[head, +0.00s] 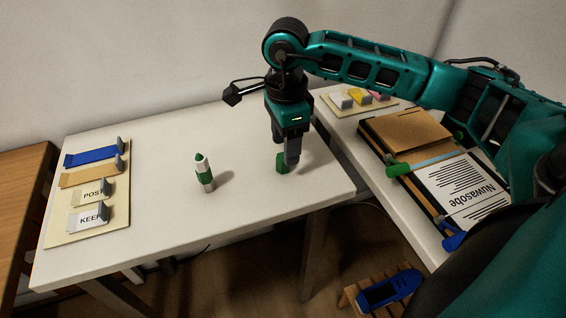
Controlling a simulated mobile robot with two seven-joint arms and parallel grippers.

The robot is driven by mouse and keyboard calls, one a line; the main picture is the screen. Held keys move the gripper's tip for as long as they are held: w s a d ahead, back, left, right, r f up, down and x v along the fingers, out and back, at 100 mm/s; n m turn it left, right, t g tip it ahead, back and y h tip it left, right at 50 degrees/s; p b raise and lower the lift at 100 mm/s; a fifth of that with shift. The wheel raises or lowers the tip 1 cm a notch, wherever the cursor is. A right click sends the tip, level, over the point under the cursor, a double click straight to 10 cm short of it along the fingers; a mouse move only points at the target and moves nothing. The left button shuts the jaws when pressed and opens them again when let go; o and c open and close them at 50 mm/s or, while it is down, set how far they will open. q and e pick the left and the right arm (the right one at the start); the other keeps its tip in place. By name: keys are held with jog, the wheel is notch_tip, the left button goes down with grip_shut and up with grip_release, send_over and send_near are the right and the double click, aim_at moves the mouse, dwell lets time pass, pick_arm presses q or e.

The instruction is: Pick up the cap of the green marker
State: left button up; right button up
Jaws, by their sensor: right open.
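The green marker (204,173) stands upright on the white table, with a white and green body and a green tip on top. Its green cap (282,163) is on the table to the right of the marker. My right gripper (291,160) points down at the cap, with its fingers right beside it and overlapping its right side in the head view. The right gripper is open. I cannot tell whether a finger touches the cap. My left gripper is not in view.
A board (58,232) with blue, tan and labelled clips lies at the table's left end. On the right are a tray of coloured pieces (359,97), a brown folder (408,130) and a printed sheet (465,188). The table's middle (150,200) is clear. A blue item (390,289) sits low on a wooden stool.

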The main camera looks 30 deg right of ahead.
notch_tip(320, 180, down, 4)
jog(key=shift+c, duration=0.3)
jog(key=shift+r, duration=0.1)
jog(key=c, duration=1)
